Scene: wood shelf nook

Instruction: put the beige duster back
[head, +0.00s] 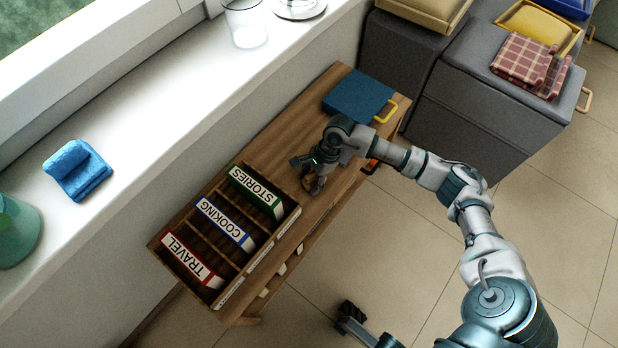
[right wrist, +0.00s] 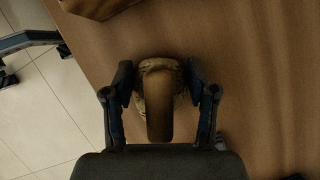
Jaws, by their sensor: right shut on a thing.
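The beige duster (right wrist: 158,100) has a brown handle and tan, fluffy material around it. In the right wrist view it sits between the two fingers of my right gripper (right wrist: 160,88). My right gripper (head: 312,172) is shut on it, low over the wooden bench (head: 345,95), just right of the divided wooden box. In the head view the gripper hides most of the duster. I cannot tell whether the duster touches the bench top.
The divided wooden box (head: 227,318) holds books labelled TRAVEL (head: 190,262), COOKING (head: 224,222) and STORIES (head: 256,190). A blue case (head: 357,96) with a yellow handle lies at the bench's far end. A blue folded cloth (head: 78,170) lies on the white sill (head: 150,110).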

